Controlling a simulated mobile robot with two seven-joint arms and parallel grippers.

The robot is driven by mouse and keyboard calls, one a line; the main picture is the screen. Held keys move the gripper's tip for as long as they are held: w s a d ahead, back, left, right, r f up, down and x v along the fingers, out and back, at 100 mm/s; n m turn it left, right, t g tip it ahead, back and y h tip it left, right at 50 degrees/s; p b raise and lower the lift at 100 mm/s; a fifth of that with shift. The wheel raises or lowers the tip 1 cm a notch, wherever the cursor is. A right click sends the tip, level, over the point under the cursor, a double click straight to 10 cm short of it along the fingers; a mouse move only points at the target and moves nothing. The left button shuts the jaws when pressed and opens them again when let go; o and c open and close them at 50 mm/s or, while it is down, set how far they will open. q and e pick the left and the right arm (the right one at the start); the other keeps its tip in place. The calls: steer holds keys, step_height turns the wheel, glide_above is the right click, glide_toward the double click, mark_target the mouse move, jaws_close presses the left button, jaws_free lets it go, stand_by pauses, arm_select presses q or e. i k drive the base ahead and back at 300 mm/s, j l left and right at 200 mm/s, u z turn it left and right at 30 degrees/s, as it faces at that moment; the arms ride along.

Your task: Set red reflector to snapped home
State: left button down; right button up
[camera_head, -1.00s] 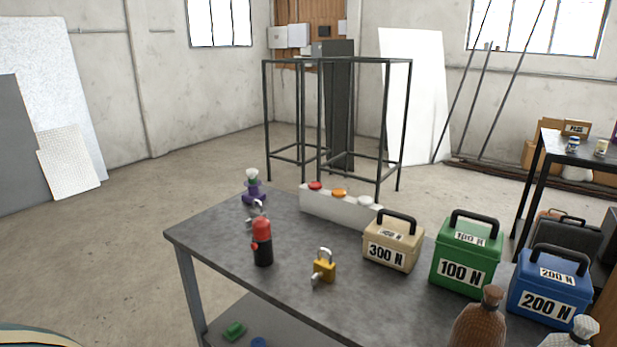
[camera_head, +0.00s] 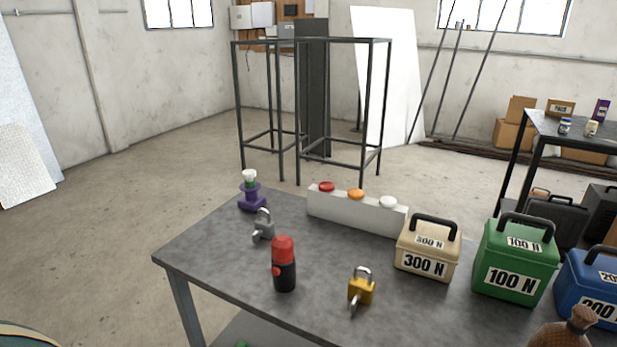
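The red reflector (camera_head: 326,186) is a small round red disc on the top of a long light-grey block (camera_head: 355,211) at the back of the grey table. An orange disc (camera_head: 356,194) and a white disc (camera_head: 388,202) sit in a row to its right on the same block. I cannot tell from this distance whether the red reflector is fully seated or standing proud. Neither of my grippers is in view.
On the table (camera_head: 220,263) stand a purple device (camera_head: 251,197), a grey padlock (camera_head: 263,226), a red-and-black canister (camera_head: 284,264) and a brass padlock (camera_head: 361,290). Tan (camera_head: 428,251), green (camera_head: 515,262) and blue (camera_head: 590,285) weights line the right. A black frame (camera_head: 310,110) stands behind.

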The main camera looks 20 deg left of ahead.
mark_target(326, 186)
steer(key=j, duration=0.45)
steer(key=i+j, duration=0.15)
steer(key=j, duration=0.7)
steer(key=i, duration=0.05)
